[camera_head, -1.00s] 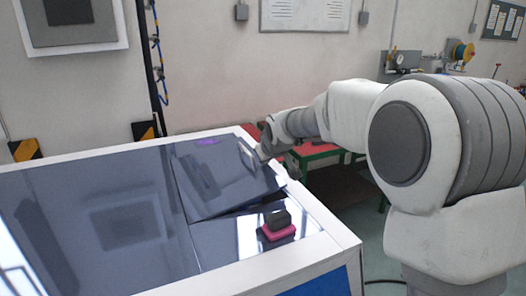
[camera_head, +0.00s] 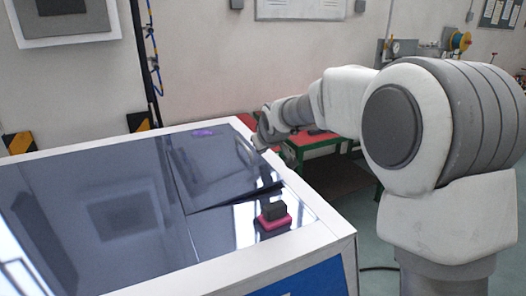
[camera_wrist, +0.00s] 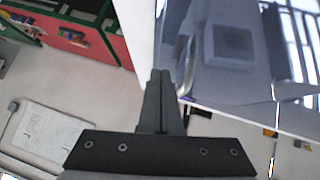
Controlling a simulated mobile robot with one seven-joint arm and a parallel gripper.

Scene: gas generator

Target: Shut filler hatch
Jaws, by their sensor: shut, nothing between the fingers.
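The filler hatch (camera_head: 215,178) is a dark glossy panel in the right part of the generator's top. It stands slightly tilted, with a dark gap under its near edge. My gripper (camera_head: 259,142) is at the hatch's right edge, small and partly hidden by its own wrist. In the wrist view my gripper (camera_wrist: 159,73) has its dark fingers together, with nothing between them. A curved metal handle (camera_wrist: 187,66) is just right of the fingertips, over the glossy panel. I cannot tell whether fingers and handle touch.
The generator top has a white rim (camera_head: 305,246). A black and pink block (camera_head: 274,216) sits near its front right corner. A green-framed red table (camera_head: 325,140) stands behind on the right. A wall is at the back.

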